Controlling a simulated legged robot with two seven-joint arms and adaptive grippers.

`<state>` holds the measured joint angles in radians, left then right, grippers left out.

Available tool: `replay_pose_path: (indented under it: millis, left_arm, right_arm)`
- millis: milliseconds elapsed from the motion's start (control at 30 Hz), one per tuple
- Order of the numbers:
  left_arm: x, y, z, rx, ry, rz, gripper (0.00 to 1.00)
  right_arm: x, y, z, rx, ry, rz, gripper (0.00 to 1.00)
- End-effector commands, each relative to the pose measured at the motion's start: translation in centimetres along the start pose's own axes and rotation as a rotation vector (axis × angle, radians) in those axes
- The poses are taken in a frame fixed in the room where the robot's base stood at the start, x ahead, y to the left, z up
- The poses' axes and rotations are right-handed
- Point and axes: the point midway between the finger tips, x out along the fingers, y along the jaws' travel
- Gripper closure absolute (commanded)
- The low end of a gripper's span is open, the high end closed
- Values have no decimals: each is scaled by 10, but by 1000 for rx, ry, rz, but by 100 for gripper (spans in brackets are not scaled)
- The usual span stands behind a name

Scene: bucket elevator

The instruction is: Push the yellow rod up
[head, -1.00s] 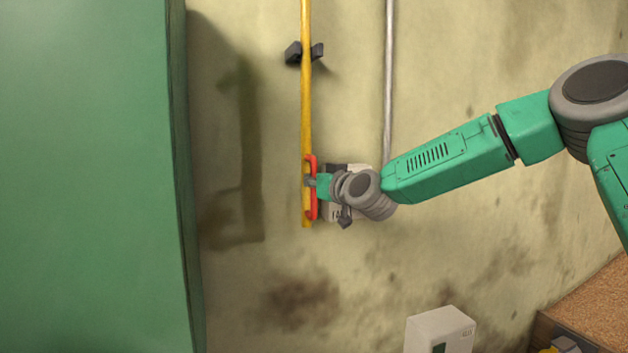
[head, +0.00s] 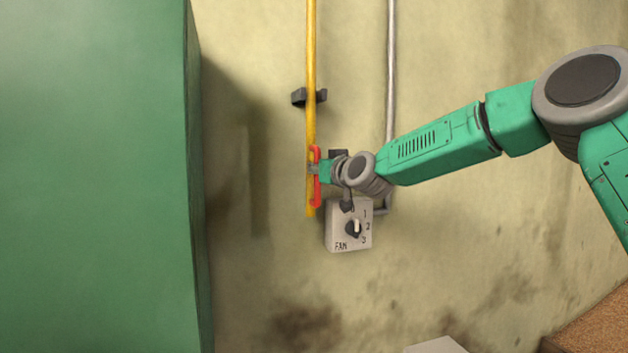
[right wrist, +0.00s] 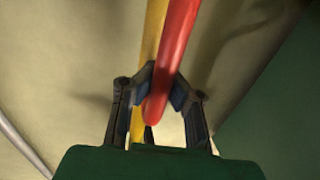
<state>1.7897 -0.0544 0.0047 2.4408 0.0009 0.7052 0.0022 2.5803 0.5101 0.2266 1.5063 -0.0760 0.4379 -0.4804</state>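The yellow rod (head: 311,55) hangs upright along the wall, with its lower end free. A red handle (head: 317,192) is fixed near that lower end. My right gripper (head: 314,169) is at the handle, coming from the right. In the right wrist view its fingers (right wrist: 158,92) are closed around the red handle (right wrist: 174,55), with the yellow rod (right wrist: 153,28) just behind. The fingertips are partly hidden by the handle. My left gripper is in no view.
A dark bracket (head: 309,97) holds the rod above the handle. A grey box marked FAN (head: 340,232) with a dial sits just below my right gripper. A grey pipe (head: 391,60) runs to its right. A large green cabinet (head: 95,180) fills the left side.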

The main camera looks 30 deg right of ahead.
Motion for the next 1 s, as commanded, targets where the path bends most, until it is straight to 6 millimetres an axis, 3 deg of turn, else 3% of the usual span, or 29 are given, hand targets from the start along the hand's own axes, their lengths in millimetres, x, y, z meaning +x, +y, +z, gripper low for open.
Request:
replay_pose_path:
  millis: [33,333,400,433,767,1000]
  left_arm:
    - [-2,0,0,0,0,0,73]
    - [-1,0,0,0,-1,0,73]
    - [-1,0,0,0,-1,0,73]
    - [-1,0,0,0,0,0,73]
    - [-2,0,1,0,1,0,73]
    - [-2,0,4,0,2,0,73]
  right_arm:
    - [-1,3,-14,2,19,7,100]
    - [-1,4,-16,3,26,9,100]
    - [-1,4,-16,3,24,9,73]
    - [-1,4,-15,3,23,9,64]
    - [5,2,-6,1,7,6,64]
    - [-24,1,-8,2,10,4,64]
